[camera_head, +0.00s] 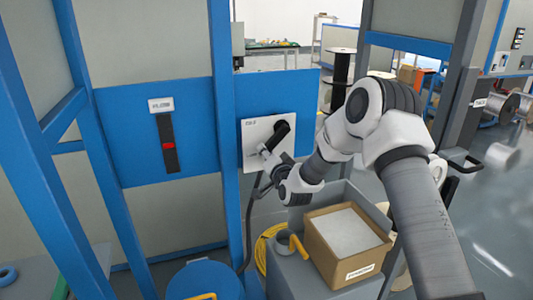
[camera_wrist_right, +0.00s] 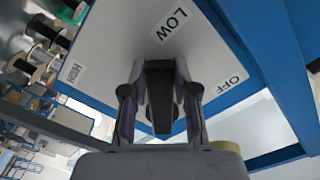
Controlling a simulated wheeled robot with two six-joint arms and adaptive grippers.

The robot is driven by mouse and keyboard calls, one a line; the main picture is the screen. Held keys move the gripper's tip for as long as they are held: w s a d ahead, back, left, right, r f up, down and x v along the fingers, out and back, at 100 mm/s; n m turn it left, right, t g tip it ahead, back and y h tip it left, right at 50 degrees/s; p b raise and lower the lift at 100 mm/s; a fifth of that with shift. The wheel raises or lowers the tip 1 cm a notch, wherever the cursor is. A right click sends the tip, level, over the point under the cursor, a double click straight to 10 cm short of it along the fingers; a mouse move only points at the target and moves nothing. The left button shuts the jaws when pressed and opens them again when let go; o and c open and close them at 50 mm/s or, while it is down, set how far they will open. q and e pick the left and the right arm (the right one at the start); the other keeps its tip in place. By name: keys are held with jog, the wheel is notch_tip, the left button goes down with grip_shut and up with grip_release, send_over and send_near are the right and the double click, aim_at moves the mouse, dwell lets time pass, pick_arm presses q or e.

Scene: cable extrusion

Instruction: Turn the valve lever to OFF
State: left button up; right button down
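The valve lever (camera_wrist_right: 158,92) is black and sits on a pale grey panel (camera_wrist_right: 120,32) with HIGH, LOW and OFF labels. The lever lies on the LOW (camera_wrist_right: 170,22) side; OFF (camera_wrist_right: 231,83) is at the right of the wrist view. My right gripper (camera_wrist_right: 159,75) has one finger on each side of the lever, with fingertips close against it, and seems shut on it. In the head view, my right gripper (camera_head: 268,156) is at the panel's lower middle and hides part of the lever (camera_head: 283,129). My left gripper is not in view.
A blue frame post (camera_head: 228,130) stands just left of the panel. A second panel with a black slot and red slider (camera_head: 168,146) is further left. An open cardboard box (camera_head: 346,238) sits below my right arm.

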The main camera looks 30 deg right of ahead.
aim_at(255, 130)
dwell(0.3)
jog(key=r+m+b, duration=0.1)
jog(key=a+m+b, duration=0.1)
jog(key=m+b, duration=0.1)
jog(key=r+m+b, duration=0.1)
jog(key=shift+w+a+r+m, duration=0.25)
jog(key=shift+a+r+m, duration=0.05)
jog(key=shift+a+m, duration=0.1)
jog(key=r+m+b, duration=0.2)
jog(key=m, duration=0.1)
jog(key=shift+a+r, duration=0.1)
jog(key=shift+a, duration=0.15)
jog(key=shift+r+m+b, duration=0.45)
jog(key=shift+r+m, duration=0.15)
jog(key=shift+m, duration=0.1)
jog(key=c, duration=0.9)
grip_release()
jog(key=shift+r, duration=0.1)
jog(key=shift+d, duration=0.1)
